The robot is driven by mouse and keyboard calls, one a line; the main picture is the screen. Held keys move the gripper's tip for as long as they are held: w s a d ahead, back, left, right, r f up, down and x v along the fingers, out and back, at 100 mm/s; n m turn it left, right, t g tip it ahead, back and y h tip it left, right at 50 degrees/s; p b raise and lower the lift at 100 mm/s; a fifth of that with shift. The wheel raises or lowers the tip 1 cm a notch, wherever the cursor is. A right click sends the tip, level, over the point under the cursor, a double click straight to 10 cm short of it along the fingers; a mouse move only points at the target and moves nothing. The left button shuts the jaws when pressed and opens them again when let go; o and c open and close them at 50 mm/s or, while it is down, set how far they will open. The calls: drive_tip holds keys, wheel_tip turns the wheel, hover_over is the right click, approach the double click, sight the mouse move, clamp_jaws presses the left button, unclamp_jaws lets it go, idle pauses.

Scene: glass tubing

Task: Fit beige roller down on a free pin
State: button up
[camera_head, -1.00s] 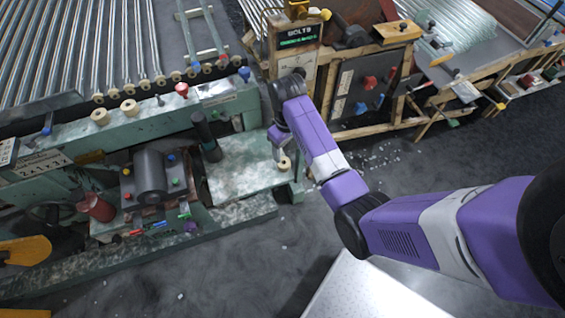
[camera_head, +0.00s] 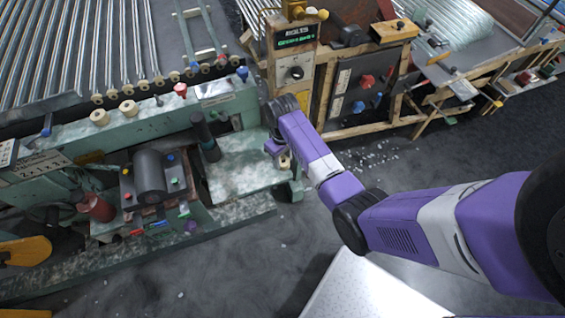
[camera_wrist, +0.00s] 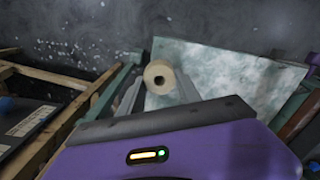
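A beige roller (camera_head: 285,162) stands on the right end of the green machine's shelf. In the wrist view the roller (camera_wrist: 159,77) shows its round end with a dark centre hole. My gripper (camera_head: 281,155) is low over it, with one grey finger on each side. The fingers look open; whether either touches the roller is unclear. Two more beige rollers, a left one (camera_head: 99,117) and a right one (camera_head: 128,108), sit on the green beam (camera_head: 145,124). A bare dark pin (camera_head: 159,101) stands to the right of them.
On the beam are a red knob (camera_head: 181,91) and a blue knob (camera_head: 243,74). A dark cylinder (camera_head: 206,137) stands between beam and shelf (camera_head: 240,165). A wooden-framed cabinet (camera_head: 362,88) stands right of my gripper. Glass tubes (camera_head: 85,45) lie behind the beam.

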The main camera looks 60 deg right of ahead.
clamp_jaws()
